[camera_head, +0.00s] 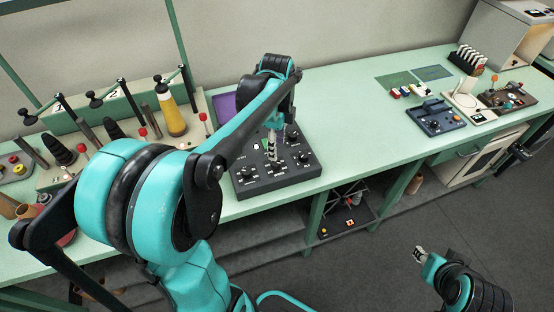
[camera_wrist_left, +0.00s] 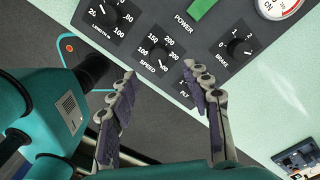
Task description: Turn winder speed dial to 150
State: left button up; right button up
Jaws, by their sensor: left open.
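The winder control panel (camera_head: 262,186) is a dark box on the green bench, with several black dials. In the left wrist view the dial marked SPEED (camera_wrist_left: 160,56) is a round black knob with numbers around it; its exact setting is too small to read surely. My left gripper (camera_head: 270,150) is above the panel. In the wrist view its fingers (camera_wrist_left: 160,78) are open, spread to either side of the speed dial, and hold nothing. Whether they touch the panel cannot be told. My right gripper (camera_head: 422,254) is low at the right, away from the bench.
The LENGTH dial (camera_wrist_left: 103,14) and BRAKE dial (camera_wrist_left: 239,47) flank the speed dial. A green POWER part (camera_wrist_left: 203,8) and a gauge (camera_wrist_left: 278,5) are close by. A yellow cone (camera_head: 172,117) stands left of the panel. The bench between the panel and the blue device (camera_head: 436,118) is clear.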

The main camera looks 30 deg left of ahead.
aim_at(276, 164)
pick_arm(q)
notch_tip(276, 164, down, 7)
jog(key=shift+s+b, duration=0.15)
jog(key=shift+b, duration=1.1)
grip_shut()
